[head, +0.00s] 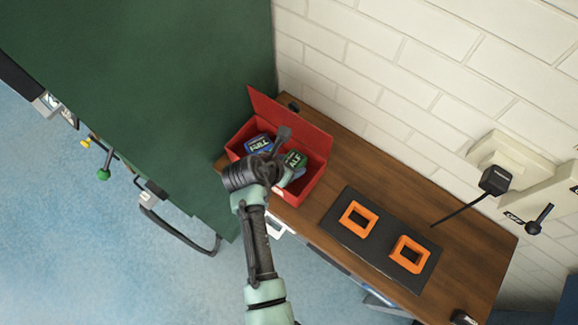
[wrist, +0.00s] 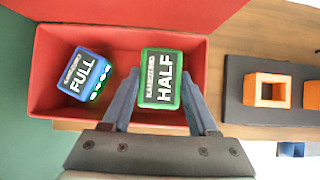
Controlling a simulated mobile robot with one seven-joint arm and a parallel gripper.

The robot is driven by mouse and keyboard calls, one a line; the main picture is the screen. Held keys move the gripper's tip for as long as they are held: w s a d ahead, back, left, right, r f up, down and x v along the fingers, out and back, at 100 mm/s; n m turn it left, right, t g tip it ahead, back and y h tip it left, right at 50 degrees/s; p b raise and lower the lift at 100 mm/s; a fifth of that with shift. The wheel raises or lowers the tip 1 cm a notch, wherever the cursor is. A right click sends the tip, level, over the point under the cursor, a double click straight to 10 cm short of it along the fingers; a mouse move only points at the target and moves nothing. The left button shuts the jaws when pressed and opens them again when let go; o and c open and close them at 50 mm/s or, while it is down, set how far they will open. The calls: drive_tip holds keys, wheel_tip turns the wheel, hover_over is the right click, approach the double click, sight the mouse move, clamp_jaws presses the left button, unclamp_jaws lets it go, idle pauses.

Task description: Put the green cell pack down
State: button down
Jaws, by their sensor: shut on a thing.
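The green cell pack (wrist: 160,78), labelled HALF, is between the two fingers of my gripper (wrist: 160,95) in the wrist view. My gripper is shut on it. In the wrist view the pack appears over the right part of the open red box (wrist: 45,75); I cannot tell whether it touches the box floor. In the head view the green pack (head: 295,160) shows beside my gripper (head: 285,172), within the outline of the red box (head: 312,182). A blue cell pack (wrist: 83,75), labelled FULL, lies tilted in the left part of the box.
The red box stands on a wooden bench (head: 460,235) with its lid open. A dark mat (head: 382,239) with two orange square frames (head: 358,219) lies to the right. A green cabinet (head: 150,100) stands on the left. A white brick wall (head: 390,60) is behind.

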drive_tip(key=shift+f, duration=1.85)
drive_tip(key=shift+c, duration=0.8)
unclamp_jaws()
